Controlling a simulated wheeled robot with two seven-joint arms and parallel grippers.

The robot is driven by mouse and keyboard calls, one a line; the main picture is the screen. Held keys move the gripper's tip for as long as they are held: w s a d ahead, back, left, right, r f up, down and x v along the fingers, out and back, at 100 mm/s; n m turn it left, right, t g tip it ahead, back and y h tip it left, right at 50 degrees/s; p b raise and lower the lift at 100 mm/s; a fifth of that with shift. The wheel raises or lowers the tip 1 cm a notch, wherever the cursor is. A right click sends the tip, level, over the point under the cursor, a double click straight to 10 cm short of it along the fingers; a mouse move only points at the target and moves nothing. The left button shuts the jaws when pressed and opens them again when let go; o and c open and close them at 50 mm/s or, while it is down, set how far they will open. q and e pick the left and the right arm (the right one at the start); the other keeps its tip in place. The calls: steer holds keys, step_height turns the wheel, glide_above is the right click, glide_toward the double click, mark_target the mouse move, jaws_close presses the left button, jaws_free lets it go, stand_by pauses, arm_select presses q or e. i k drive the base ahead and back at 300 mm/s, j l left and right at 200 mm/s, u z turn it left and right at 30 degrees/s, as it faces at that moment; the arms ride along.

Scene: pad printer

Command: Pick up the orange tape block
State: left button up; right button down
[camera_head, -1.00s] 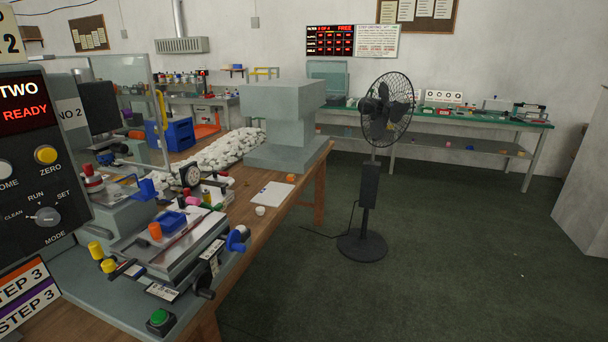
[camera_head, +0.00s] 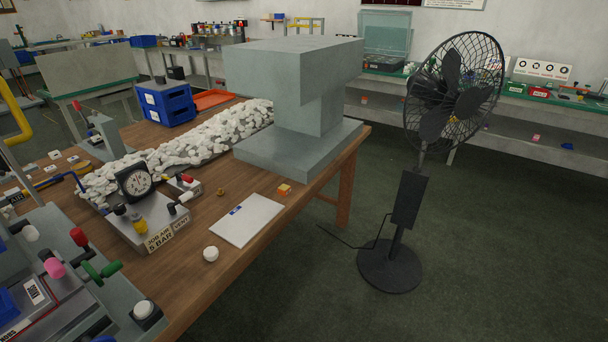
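A small orange block (camera_head: 284,190), which looks like the orange tape block, sits on the wooden table in the head view. It lies near the table's right edge, just in front of the grey machine's base and behind a white sheet. Neither of my grippers shows in the view.
The wooden table (camera_head: 185,278) holds a white sheet (camera_head: 247,219), a white round cap (camera_head: 210,254), a gauge unit (camera_head: 150,205) and a large grey machine (camera_head: 300,100). A black standing fan (camera_head: 408,200) stands on the floor right of the table. Open floor lies in front.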

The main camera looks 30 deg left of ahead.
mark_target(284, 190)
steer(key=i+l+u, duration=0.1)
steer(key=i+u, duration=0.3)
steer(key=i+l+u, duration=0.2)
steer(key=i+u, duration=0.15)
steer(key=i+l+u, duration=0.4)
steer(key=i+j, duration=0.05)
steer(key=j, duration=0.05)
